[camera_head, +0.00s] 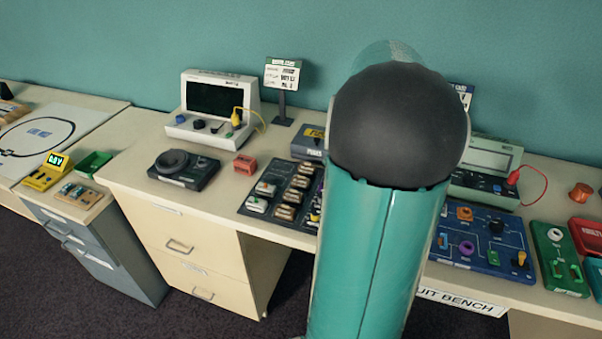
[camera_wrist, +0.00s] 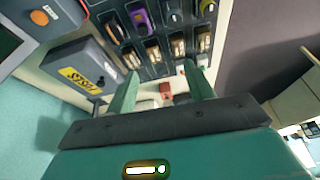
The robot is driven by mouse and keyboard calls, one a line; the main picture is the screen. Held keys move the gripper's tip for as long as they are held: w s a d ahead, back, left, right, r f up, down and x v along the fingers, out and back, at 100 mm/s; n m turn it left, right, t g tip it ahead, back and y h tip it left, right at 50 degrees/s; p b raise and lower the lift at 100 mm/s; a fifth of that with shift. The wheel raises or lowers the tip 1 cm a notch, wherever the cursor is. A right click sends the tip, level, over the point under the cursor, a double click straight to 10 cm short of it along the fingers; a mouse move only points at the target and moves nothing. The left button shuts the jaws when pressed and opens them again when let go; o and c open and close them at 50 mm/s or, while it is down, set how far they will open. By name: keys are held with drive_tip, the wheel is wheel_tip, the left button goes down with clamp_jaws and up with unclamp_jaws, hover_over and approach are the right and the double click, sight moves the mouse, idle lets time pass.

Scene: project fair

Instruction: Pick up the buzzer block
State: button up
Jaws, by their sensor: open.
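I cannot tell for sure which piece is the buzzer block, as no readable label names it. A small red block (camera_head: 245,164) stands alone on the bench left of the dark compartment tray (camera_head: 252,210). A red piece (camera_wrist: 167,88) shows between my fingers in the wrist view, partly cut off by my gripper's body. The tray (camera_wrist: 112,32) holds several small blocks in rows. My gripper (camera_wrist: 161,76) is open and empty, its two green fingers pointing toward the bench beside the tray. In the head view my own arm hides the gripper and part of the tray.
The fuses box (camera_head: 308,143) stands behind the tray. A round black device (camera_head: 180,168) and a white monitor unit (camera_head: 215,105) stand to the left. A blue circuit board (camera_head: 480,238) lies right of my arm. Bare bench shows around the red block.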

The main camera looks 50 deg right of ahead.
drive_tip(key=s+d+f, duration=0.2)
drive_tip(key=s+d, duration=0.1)
drive_tip(key=d, duration=0.1)
drive_tip(key=shift+t, duration=0.3)
drive_tip(key=x, duration=0.7)
drive_tip(key=shift+d+f, duration=0.1)
drive_tip(key=shift+f, duration=0.1)
drive_tip(key=x, duration=0.6)
drive_tip(key=c, duration=1.1)
drive_tip(key=shift+w+r, duration=0.1)
drive_tip(key=shift+r, duration=0.05)
